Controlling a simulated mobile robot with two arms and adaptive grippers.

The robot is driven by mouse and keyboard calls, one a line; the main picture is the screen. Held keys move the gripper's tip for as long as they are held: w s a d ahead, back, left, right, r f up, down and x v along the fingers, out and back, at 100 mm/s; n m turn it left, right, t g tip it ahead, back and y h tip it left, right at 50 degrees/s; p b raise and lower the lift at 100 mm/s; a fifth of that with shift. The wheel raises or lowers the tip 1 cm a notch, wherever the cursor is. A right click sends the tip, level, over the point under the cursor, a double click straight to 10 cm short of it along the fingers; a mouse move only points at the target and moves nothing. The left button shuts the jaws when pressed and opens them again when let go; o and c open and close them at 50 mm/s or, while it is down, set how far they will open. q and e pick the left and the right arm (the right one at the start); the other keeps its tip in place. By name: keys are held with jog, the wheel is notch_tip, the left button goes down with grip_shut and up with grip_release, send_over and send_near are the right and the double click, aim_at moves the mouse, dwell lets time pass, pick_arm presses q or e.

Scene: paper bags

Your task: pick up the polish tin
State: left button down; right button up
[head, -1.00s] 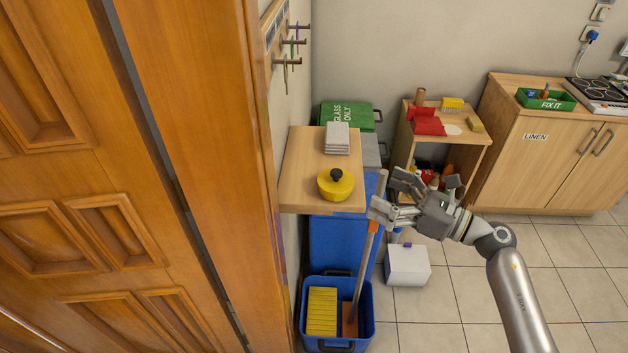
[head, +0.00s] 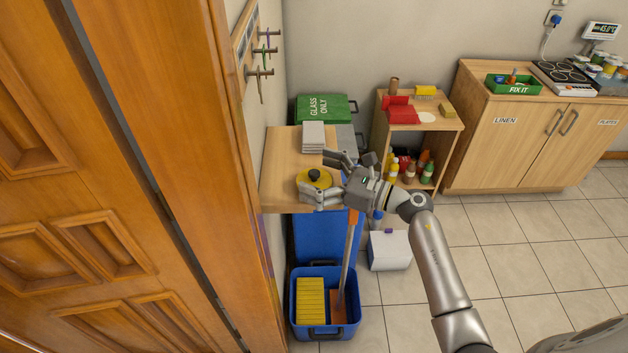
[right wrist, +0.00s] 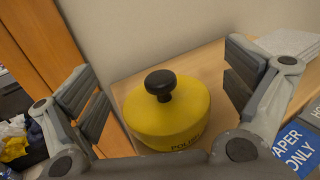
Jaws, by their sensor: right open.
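The polish tin (head: 313,182) is a round yellow tin with a black knob on its lid, and it stands upright on the small wooden shelf (head: 279,171). In the right wrist view the polish tin (right wrist: 168,112) lies between my open fingers, with part of the word POLISH showing on its side. My right gripper (head: 326,177) is open, and its fingers reach around the tin from the right. In the right wrist view both fingers of the right gripper (right wrist: 165,90) are apart from the tin, with a gap on each side. My left gripper is not in view.
A stack of grey-white cloths (head: 313,137) lies behind the tin on the shelf. A wooden door (head: 150,180) stands close on the left. Below are a blue bin (head: 325,310) with yellow items and a white box (head: 389,251). Tiled floor at right is clear.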

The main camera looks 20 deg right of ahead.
jog(key=shift+w+a, duration=0.25)
jog(key=shift+a, duration=0.05)
jog(key=shift+s+d, duration=0.1)
jog(key=shift+c, duration=0.5)
jog(key=c, duration=1)
